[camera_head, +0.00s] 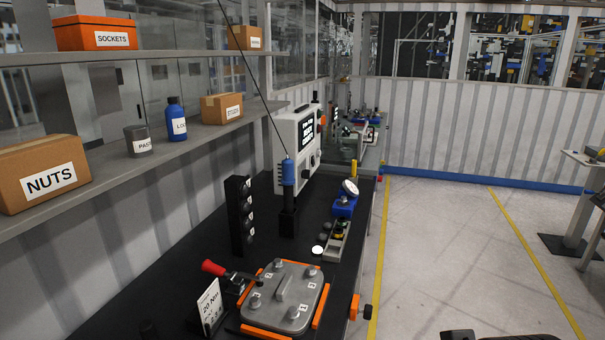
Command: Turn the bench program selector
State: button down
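A white bench unit (289,137) with a dark, lit screen (306,133) stands on the black bench, near the shelf side. Small dark controls (313,160) sit on its front below the screen. They are too small to tell which one is the program selector or which way it points. My gripper does not show clearly. Only a dark shape cut off by the bottom edge, right of centre, shows, and I cannot tell which part it is.
A blue-topped tool (288,172) hangs from a cable in front of the unit. A black upright block (239,216) stands left of it. A clamped grey plate (283,297) lies nearer. Shelves (150,160) overhang the left. The floor (440,250) right of the bench is clear.

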aim_at(305, 173)
jog(key=i+l+u, duration=0.35)
jog(key=i, duration=0.4)
jog(key=i+l+u, duration=0.3)
jog(key=i+l, duration=0.4)
